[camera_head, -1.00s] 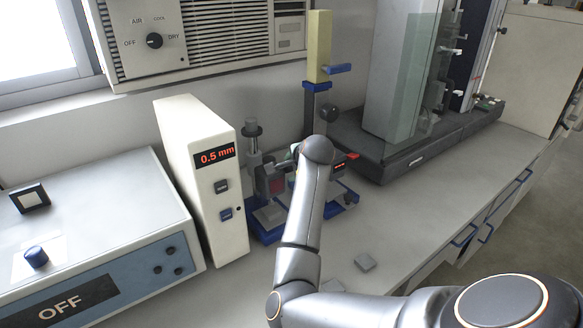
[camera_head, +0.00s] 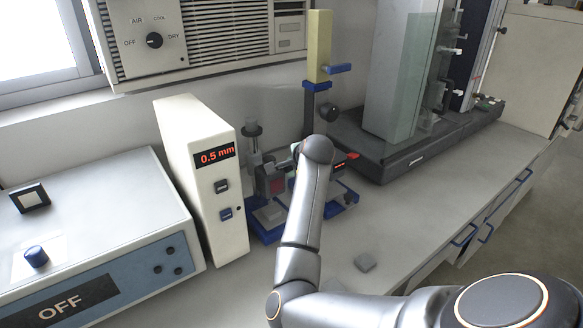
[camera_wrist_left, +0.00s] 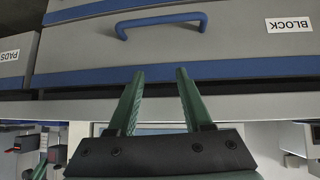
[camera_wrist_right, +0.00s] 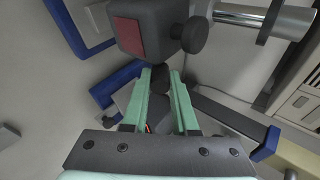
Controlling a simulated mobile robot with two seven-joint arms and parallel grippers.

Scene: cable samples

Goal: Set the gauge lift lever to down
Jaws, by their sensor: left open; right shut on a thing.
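My right arm covers much of the gauge in the head view. A small red piece (camera_head: 353,155) shows just right of my right wrist; I cannot tell whether it belongs to the lift lever. In the right wrist view my right gripper (camera_wrist_right: 161,80) is shut on a dark grey part (camera_wrist_right: 160,82), likely the lever, beside the gauge body (camera_wrist_right: 150,28) with its red face and round knob. My left gripper (camera_wrist_left: 155,72) is open and empty, facing drawer fronts.
A stand with a yellow-topped column (camera_head: 319,45) rises behind my right wrist. A glass-fronted instrument (camera_head: 400,75) stands to its right. A box marked OFF (camera_head: 100,220) fills the left. A small grey block (camera_head: 365,262) lies on the bench. A blue drawer handle (camera_wrist_left: 160,20) faces my left gripper.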

